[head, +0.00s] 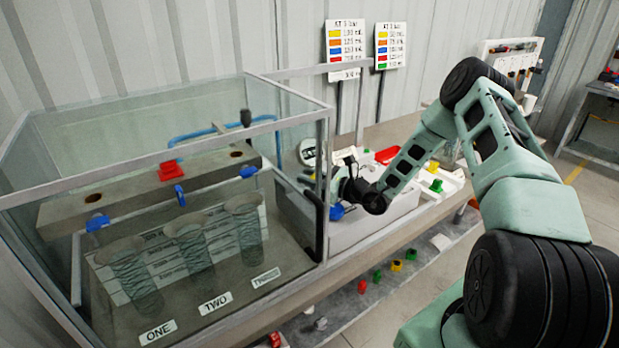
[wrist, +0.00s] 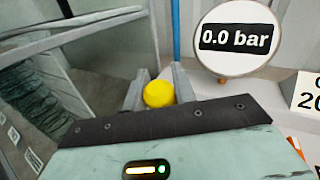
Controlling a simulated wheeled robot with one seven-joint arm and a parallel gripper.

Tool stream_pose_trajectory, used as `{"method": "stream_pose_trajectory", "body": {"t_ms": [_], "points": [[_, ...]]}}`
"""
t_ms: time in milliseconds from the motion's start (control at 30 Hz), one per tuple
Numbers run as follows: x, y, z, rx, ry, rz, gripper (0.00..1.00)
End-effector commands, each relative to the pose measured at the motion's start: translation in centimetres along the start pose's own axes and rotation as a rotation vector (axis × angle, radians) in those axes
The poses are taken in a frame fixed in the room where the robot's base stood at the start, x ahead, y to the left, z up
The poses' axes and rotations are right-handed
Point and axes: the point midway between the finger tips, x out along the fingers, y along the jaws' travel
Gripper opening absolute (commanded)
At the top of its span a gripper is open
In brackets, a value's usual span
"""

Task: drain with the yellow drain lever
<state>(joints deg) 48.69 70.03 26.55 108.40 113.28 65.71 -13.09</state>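A yellow knob, which looks like the yellow drain lever (wrist: 158,94), shows in the wrist view just ahead of my palm. My gripper (wrist: 160,84) has one grey finger on each side of it. The knob fills the gap, and the fingers appear shut on it. In the head view my gripper (head: 338,186) is beside the right end of the glass tank (head: 322,150), low over the white bench unit. The yellow knob is hidden there behind my wrist. The round gauge (wrist: 236,38) reads 0.0 bar.
Inside the tank stand three ribbed cylinders labelled ONE, TWO and THREE, with a red lever (head: 171,170) and blue levers (head: 180,194) above. A blue knob (head: 337,212) sits close under my gripper. Label boards (head: 346,45) stand behind.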

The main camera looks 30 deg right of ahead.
Motion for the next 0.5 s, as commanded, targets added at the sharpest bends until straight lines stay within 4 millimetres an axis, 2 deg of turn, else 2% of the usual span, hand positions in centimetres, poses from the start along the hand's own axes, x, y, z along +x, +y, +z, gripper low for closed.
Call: {"method": "stream_pose_trajectory", "body": {"t_ms": [233,500], "points": [[0.3,-0.1,0.4,0.015,0.033,0.007,0.00],[2.3,-1.0,0.3,0.129,0.269,0.036,0.00]]}}
